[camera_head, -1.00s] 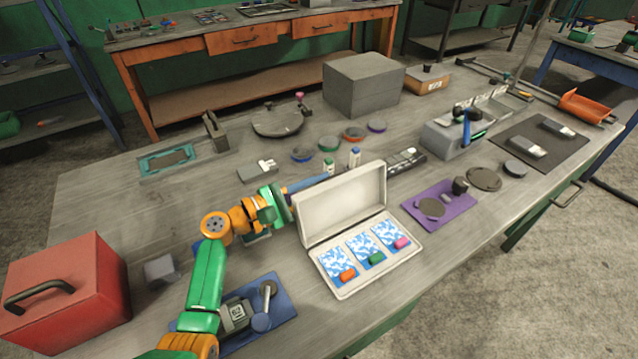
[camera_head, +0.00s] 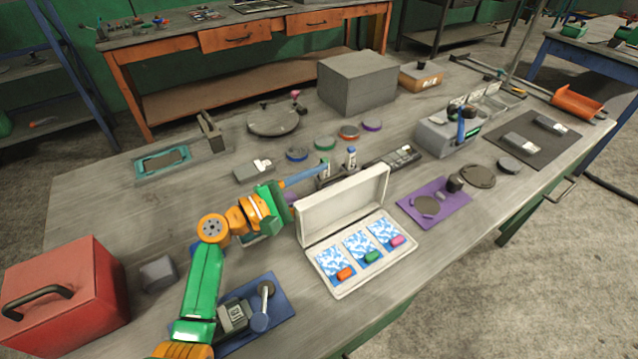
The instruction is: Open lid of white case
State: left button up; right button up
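The white case (camera_head: 372,272) lies on the workbench in the head view. Its lid (camera_head: 343,207) stands up at the rear, open. Inside are three blue-and-white patterned cards, with an orange (camera_head: 345,274), a green (camera_head: 372,257) and a pink (camera_head: 397,241) piece on them. My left gripper (camera_head: 309,181) is behind and left of the lid, at its upper left corner. Its fingers are partly hidden, and I cannot tell whether they touch the lid or how far apart they are. My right gripper is not in view.
A red box (camera_head: 70,290) stands at the left front. A blue mat (camera_head: 280,306) with small parts lies under my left arm. A purple mat (camera_head: 446,211) lies right of the case. A large grey box (camera_head: 357,85) and several coloured discs are behind it.

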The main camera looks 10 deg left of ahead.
pick_arm(q)
jog(key=shift+f, duration=0.15)
jog(key=shift+s, duration=0.15)
jog(key=v, duration=0.7)
jog(key=shift+p, duration=0.35)
jog(key=v, duration=0.8)
jog(key=shift+a, duration=0.1)
